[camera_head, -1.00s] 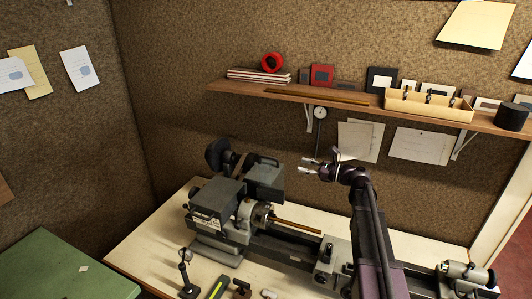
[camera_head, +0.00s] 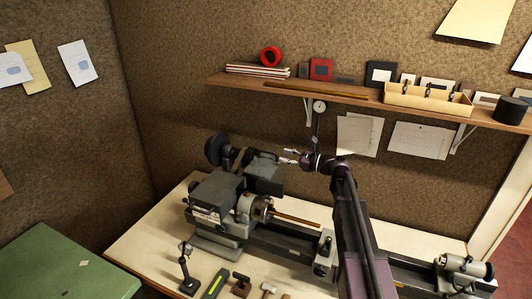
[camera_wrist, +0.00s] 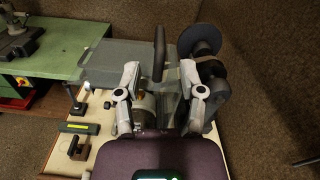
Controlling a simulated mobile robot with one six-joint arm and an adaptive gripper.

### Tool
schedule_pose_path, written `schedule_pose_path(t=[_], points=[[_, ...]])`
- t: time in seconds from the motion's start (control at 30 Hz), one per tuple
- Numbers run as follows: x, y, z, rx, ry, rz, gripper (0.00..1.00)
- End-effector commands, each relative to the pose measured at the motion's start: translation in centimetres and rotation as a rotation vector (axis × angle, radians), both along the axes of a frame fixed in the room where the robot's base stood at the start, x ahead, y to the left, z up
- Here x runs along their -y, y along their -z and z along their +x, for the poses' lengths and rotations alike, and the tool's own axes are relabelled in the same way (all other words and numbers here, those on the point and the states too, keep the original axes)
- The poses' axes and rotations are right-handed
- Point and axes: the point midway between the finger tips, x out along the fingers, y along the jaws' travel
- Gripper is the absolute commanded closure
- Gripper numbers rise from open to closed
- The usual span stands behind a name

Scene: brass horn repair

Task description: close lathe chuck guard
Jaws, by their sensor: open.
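The lathe (camera_head: 225,205) stands on the bench with its chuck (camera_head: 258,208) uncovered on the front side. The dark chuck guard (camera_head: 264,180) is swung up, above and behind the chuck. A dark bar handle (camera_wrist: 159,52) stands on the guard in the wrist view. My gripper (camera_head: 287,157) is open and empty, just right of the raised guard at about the height of its top edge. In the wrist view its two fingers (camera_wrist: 160,75) are spread either side of the handle's line. I cannot tell whether they touch the guard. My gripper's body hides part of the chuck there.
A brass-coloured rod (camera_head: 298,220) extends right from the chuck. A wooden shelf (camera_head: 225,83) with boxes runs along the wall above. A dark round part (camera_head: 217,150) stands behind the headstock. Small tools, including a black stand (camera_head: 187,275), lie on the front of the bench.

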Motion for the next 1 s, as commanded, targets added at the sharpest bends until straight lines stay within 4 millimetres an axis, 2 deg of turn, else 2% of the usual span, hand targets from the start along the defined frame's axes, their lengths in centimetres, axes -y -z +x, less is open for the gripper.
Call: schedule_pose_path(t=[0.2, 0.5, 0.97, 1.0], points=[[-3.3, 0.0, 1.4, 0.0, -0.003, 0.0, 0.49], [-6.4, 0.0, 2.7, 0.0, -0.001, 0.0, 0.49], [-7.2, 0.0, 2.9, 0.0, -0.002, 0.0, 0.49], [-7.2, 0.0, 2.9, 0.0, -0.002, 0.0, 0.55]])
